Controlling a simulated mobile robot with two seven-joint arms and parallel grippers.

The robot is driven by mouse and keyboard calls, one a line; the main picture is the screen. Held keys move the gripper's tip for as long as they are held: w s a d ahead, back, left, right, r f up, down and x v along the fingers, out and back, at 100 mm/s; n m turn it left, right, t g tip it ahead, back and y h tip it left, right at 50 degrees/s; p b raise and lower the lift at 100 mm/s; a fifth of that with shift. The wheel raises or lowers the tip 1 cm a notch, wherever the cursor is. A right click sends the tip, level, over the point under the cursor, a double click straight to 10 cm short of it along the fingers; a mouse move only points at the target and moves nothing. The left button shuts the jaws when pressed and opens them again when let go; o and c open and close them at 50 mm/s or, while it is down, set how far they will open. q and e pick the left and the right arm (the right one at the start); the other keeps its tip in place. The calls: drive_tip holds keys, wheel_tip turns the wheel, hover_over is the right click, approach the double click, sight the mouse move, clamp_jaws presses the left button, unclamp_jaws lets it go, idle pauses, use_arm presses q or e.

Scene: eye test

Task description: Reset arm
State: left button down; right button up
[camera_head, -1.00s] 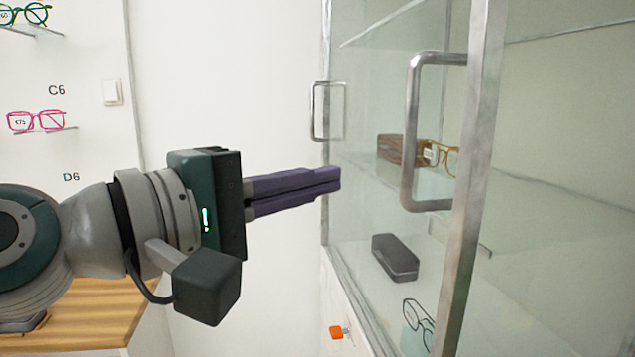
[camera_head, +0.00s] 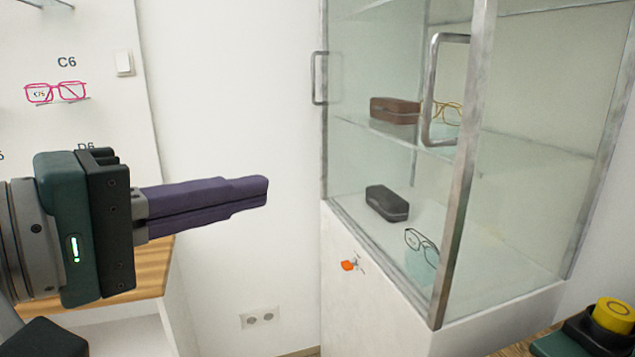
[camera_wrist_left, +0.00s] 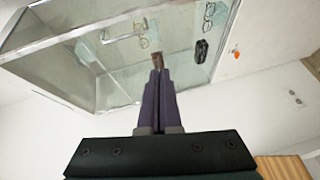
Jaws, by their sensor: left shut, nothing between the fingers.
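My left gripper (camera_head: 266,190) comes in from the left in the head view. Its purple fingers are shut together with nothing between them. It is in the air in front of the white wall, apart from the glass cabinet (camera_head: 465,215) on the right. In the left wrist view the closed fingers (camera_wrist_left: 158,72) point toward the cabinet glass. My right gripper is not in view.
The cabinet has metal handles (camera_head: 430,95) and an orange-tagged key (camera_head: 348,265). Inside are a brown case (camera_head: 394,110), a dark case (camera_head: 387,203) and glasses (camera_head: 422,245). Pink glasses (camera_head: 56,92) sit on the left wall. A wooden counter (camera_head: 155,275) lies below the gripper.

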use_arm(q)
drive_tip(key=s+a+f+m+g+y+p, duration=0.2)
drive_tip(key=s+f+m+g+y+p, duration=0.4)
drive_tip(key=s, duration=0.3)
drive_tip(key=s+a+m+g+y+p, duration=0.3)
drive_tip(key=s+a+m+y+p, duration=0.15)
drive_tip(key=s+a, duration=0.6)
wheel_tip(320, 180, up, 36)
drive_tip(key=s+d+p, duration=0.1)
drive_tip(key=p, duration=3.5)
drive_tip(key=shift+s+d+f+n, duration=0.15)
drive_tip(key=shift+d+f+n, duration=0.1)
drive_tip(key=shift+d+n, duration=0.1)
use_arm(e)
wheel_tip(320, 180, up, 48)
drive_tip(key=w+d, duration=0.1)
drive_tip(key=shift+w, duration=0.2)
use_arm(q)
drive_tip(key=shift+y, duration=0.25)
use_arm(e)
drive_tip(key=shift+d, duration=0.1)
